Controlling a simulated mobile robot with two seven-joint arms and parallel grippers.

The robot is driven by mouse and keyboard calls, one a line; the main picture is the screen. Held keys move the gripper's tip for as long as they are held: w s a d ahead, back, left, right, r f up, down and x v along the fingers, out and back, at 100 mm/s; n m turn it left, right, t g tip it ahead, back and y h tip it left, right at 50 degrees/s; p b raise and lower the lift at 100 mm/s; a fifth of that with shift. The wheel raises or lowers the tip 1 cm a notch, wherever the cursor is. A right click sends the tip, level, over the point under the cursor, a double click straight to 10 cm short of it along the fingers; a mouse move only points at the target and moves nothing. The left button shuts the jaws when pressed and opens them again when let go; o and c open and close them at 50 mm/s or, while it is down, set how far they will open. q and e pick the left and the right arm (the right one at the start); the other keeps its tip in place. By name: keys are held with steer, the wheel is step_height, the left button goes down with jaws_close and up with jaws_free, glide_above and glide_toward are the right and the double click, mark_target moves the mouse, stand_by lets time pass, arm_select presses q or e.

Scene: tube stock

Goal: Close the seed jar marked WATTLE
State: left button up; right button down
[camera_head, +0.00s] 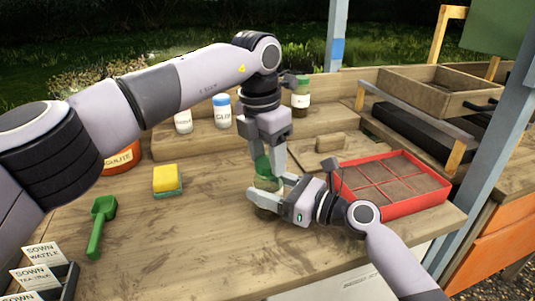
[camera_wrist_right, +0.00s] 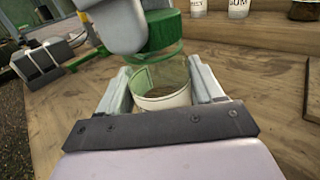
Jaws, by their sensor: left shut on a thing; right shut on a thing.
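My right gripper (camera_head: 270,192) is shut on a clear glass jar (camera_wrist_right: 160,92) low over the wooden bench. The jar stands between its fingers in the right wrist view, with a pale label whose writing I cannot read. My left gripper (camera_head: 266,158) comes down from above and is shut on a green lid (camera_wrist_right: 163,30). The lid is at the jar's mouth, above its rim. I cannot tell whether lid and rim touch. In the head view the fingers hide much of the jar and lid.
A red divided tray (camera_head: 408,208) lies close to the right of my right gripper. A yellow-green sponge (camera_head: 167,180) and a green scoop (camera_head: 99,226) lie on the left. A green-lidded jar (camera_head: 300,93) and white bottles (camera_head: 222,112) stand on the back shelf. Seed cards (camera_head: 42,256) stand front left.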

arm_select(q)
steer(key=m, duration=0.7)
steer(key=shift+g, duration=0.4)
steer(key=m, duration=0.6)
steer(key=shift+w+m+g, duration=0.1)
steer(key=shift+m+g, duration=0.2)
steer(key=shift+g, duration=0.1)
arm_select(e)
steer(key=shift+f, duration=0.1)
arm_select(q)
steer(key=o, duration=1.4)
